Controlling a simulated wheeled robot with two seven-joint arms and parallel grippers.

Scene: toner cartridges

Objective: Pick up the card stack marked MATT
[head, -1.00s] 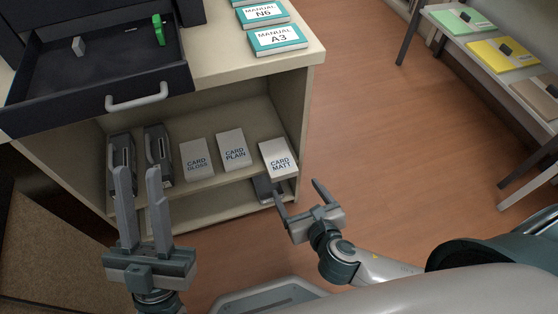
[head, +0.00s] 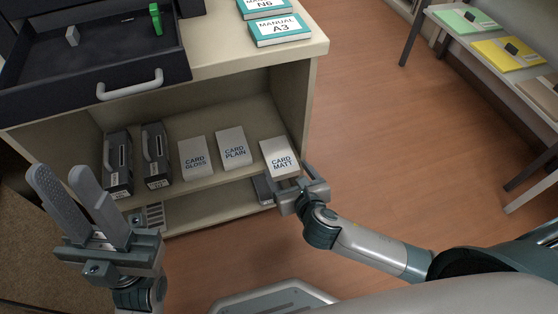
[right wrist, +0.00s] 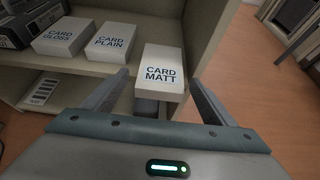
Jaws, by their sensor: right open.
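The white card stack marked MATT (head: 279,156) lies on the cabinet's upper shelf, at its right end. It also shows in the right wrist view (right wrist: 161,70), between and beyond my right fingers. My right gripper (head: 296,177) is open and empty, just in front of the stack; the head view does not show clearly whether the fingers touch it. In the right wrist view my right gripper (right wrist: 154,92) has one finger to each side of the stack. My left gripper (head: 66,185) is open and empty, in front of the cabinet's left side.
Card stacks marked PLAIN (head: 231,148) and GLOSS (head: 195,158) stand left of MATT. Two dark cartridges (head: 157,155) stand further left. The cabinet's right side wall (head: 301,105) is close beside MATT. An open drawer (head: 95,65) juts out above. The floor to the right is clear.

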